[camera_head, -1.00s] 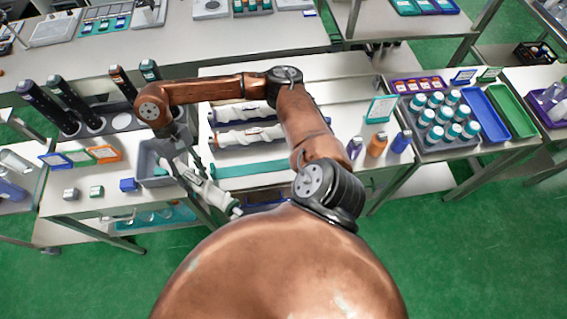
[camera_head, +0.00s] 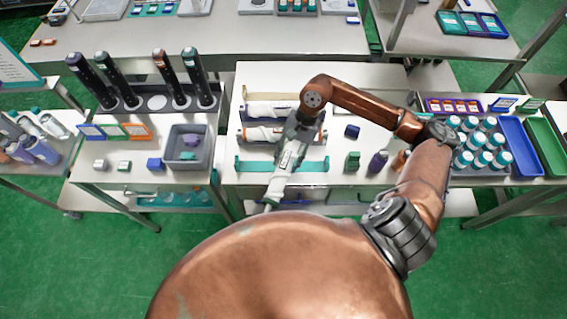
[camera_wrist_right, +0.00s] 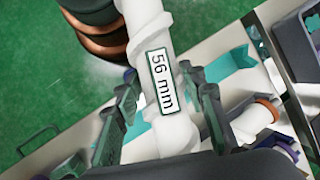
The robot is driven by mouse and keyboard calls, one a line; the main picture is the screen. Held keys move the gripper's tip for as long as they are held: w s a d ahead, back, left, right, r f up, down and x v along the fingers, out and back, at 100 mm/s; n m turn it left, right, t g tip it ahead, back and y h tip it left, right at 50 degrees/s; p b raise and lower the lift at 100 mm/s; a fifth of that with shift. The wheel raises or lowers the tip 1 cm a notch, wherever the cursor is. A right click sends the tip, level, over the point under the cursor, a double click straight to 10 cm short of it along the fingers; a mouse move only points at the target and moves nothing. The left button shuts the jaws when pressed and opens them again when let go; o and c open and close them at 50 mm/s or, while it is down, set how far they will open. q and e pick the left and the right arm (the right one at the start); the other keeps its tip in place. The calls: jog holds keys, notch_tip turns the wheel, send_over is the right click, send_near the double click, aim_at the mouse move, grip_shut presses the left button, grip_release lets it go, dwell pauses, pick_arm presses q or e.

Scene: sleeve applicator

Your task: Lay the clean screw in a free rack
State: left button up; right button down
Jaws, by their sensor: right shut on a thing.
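The teal rack shows no other screw. Behind it, a white screw with an orange end (camera_head: 260,134) lies in a dark rack. Farther back another white screw (camera_head: 266,109) lies in a rack, partly hidden by my arm. My left gripper is not in view.
A grey bin (camera_head: 207,159) with a purple item stands left of the racks, with dark upright tubes (camera_head: 119,83) behind it.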

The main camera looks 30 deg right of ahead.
aim_at(293, 153)
jog(key=s+d+r+m+t+h+p, duration=0.2)
jog(key=s+d+r+m+t, duration=0.4)
jog(key=m, duration=0.8)
jog(key=w+a+f, duration=0.1)
jog(key=w, duration=0.1)
jog(key=w+a+f, duration=0.1)
jog(key=w+f, duration=0.3)
jog(key=w, duration=0.1)
jog(key=shift+a+f, duration=0.25)
jog(key=shift+a, duration=0.15)
jog(key=shift+g, duration=0.3)
jog(key=x, duration=0.3)
jog(key=w+p+x, duration=0.1)
jog(key=x, duration=0.2)
jog(key=shift+w+d+r, duration=0.1)
jog(key=shift+w+r, duration=0.05)
jog(key=shift+r, duration=0.1)
jog(key=shift+w+f, duration=0.45)
jog(key=shift+f, duration=0.15)
notch_tip(293, 153, down, 2)
jog(key=shift+f+p, duration=0.15)
jog(key=shift+p, duration=0.35)
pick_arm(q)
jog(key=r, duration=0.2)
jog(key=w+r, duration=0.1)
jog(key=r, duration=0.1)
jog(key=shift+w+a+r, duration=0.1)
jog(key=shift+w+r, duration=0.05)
pick_arm(e)
jog(key=shift+f, duration=0.35)
